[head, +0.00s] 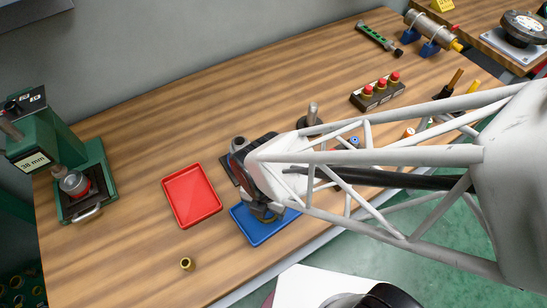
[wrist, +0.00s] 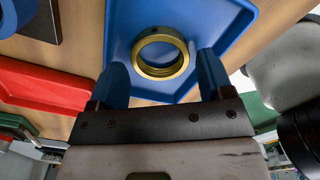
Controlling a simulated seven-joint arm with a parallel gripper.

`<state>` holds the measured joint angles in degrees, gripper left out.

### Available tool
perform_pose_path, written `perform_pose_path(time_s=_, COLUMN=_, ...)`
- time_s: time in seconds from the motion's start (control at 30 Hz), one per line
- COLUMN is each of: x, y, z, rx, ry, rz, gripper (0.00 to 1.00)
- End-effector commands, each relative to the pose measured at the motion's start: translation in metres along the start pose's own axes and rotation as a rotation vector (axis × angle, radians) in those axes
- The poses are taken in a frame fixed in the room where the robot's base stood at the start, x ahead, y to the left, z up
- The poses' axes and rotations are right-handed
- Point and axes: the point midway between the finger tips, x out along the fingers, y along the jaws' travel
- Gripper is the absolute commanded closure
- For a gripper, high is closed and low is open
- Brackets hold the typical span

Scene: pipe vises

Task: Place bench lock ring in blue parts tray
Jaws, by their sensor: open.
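A brass ring (wrist: 160,71) with grooves inside its bore lies over the floor of the blue parts tray (wrist: 125,30) in the wrist view. It appears to lie flat in the tray. My gripper (head: 268,213) is over the blue tray (head: 246,229) in the head view and hides part of it. The ring cannot be made out there. In the wrist view my gripper's two blue fingers (wrist: 161,66) are spread apart, one on each side of the ring, with gaps between them and it.
A red tray (head: 192,196) stands left of the blue one. A small brass piece (head: 187,264) stands near the front edge. A green press (head: 85,180) is at the left. A red-button box (head: 378,93) is at the back right. Bare wood lies between them.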

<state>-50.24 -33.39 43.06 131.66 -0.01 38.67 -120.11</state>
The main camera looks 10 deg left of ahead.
Motion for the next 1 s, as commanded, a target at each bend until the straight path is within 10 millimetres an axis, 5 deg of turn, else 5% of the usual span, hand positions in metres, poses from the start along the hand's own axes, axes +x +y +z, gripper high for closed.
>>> perform_pose_path(time_s=0.6, x=-0.091, y=0.000, z=0.000, rx=0.000, ry=-0.001, rz=0.002, gripper=0.26)
perform_pose_path(time_s=1.0, x=-0.110, y=0.000, z=0.000, rx=0.000, ry=0.000, rz=0.000, gripper=0.26)
